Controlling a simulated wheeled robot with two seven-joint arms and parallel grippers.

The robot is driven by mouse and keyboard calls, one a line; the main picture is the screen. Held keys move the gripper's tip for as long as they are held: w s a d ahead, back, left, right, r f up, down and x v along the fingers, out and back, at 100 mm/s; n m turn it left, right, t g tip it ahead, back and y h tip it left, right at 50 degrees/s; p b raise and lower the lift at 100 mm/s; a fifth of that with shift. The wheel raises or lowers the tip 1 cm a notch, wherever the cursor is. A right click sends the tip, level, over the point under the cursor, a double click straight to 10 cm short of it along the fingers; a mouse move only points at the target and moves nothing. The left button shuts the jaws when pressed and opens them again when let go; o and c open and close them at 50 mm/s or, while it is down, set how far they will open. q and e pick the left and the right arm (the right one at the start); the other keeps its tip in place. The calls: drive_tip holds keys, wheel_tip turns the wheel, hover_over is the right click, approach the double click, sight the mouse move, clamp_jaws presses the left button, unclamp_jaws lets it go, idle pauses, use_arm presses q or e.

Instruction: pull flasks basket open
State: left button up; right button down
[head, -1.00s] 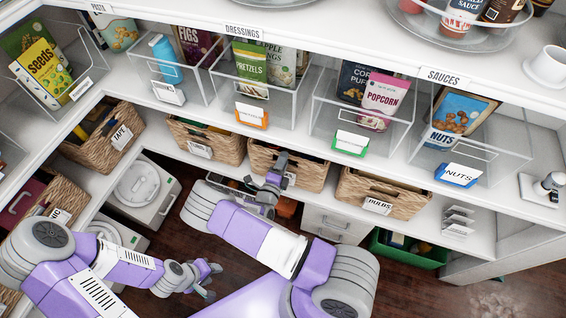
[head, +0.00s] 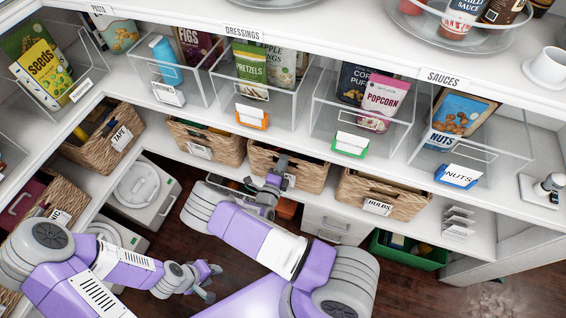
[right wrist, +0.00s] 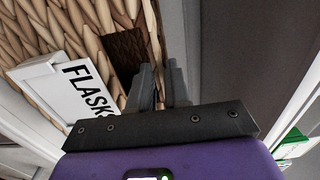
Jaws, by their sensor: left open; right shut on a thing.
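The flasks basket (head: 312,172) is a woven tan basket in the middle of the lower shelf in the head view. My right gripper (head: 278,168) is at its front and partly hides its label. In the right wrist view, the white FLASKS label (right wrist: 80,95) hangs on the weave beside a dark handle opening (right wrist: 128,52). The fingers of my right gripper (right wrist: 163,85) are at the edge of this opening, shut on the basket's front. The exact grip is partly hidden. My left gripper (head: 207,278) is open and empty, low over the floor, away from the baskets.
Another woven basket (head: 205,142) stands to the left and the bulbs basket (head: 385,193) to the right on the same shelf. Clear bins with snack packets stand on the shelf above. A green crate (head: 408,250) is below right. Dark wooden floor (head: 385,290) lies free in front.

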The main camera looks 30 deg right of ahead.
drive_tip(key=p+v, duration=0.2)
drive_tip(key=v, duration=1.7)
drive_tip(key=shift+d, duration=0.1)
drive_tip(key=c, duration=1.1)
unclamp_jaws()
drive_tip(key=shift+r, duration=0.15)
